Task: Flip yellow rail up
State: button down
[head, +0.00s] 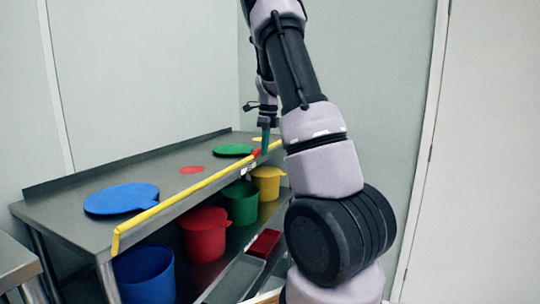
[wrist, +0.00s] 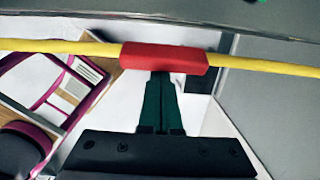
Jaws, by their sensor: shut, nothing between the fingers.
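The yellow rail (head: 190,191) runs along the front edge of the steel bench, about level with its top, with a bent near end. A red sleeve (head: 256,152) sits on it toward the far end. In the wrist view the rail (wrist: 60,46) crosses the picture, with the red sleeve (wrist: 165,58) in the middle. My gripper (head: 265,150) is at the sleeve, pointing down in the head view. Its green fingers (wrist: 159,76) are shut and empty, with their tips at the sleeve's edge. I cannot tell whether they touch it.
The steel bench (head: 62,207) holds blue (head: 122,198), red (head: 192,170) and green (head: 233,150) lids. Blue (head: 145,275), red (head: 204,235), green (head: 241,203) and yellow (head: 267,184) buckets stand below. A wall stands behind the bench.

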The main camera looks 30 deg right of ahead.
jog(key=shift+w+a+r+g+h, duration=0.25)
jog(key=shift+w+a+g+h, duration=0.15)
jog(key=shift+w+g, duration=0.1)
jog(key=shift+w+a+r+g+h, duration=0.3)
jog(key=shift+w+g+h, duration=0.1)
jog(key=shift+g, duration=0.1)
jog(key=shift+w+a+r, duration=0.25)
jog(key=shift+w+a, duration=0.45)
jog(key=shift+w, duration=0.15)
jog(key=shift+w+a+r, duration=0.15)
jog(key=s+d, duration=0.3)
notch_tip(320, 180, up, 9)
jog(key=w+a, duration=0.2)
jog(key=shift+s+r, duration=0.1)
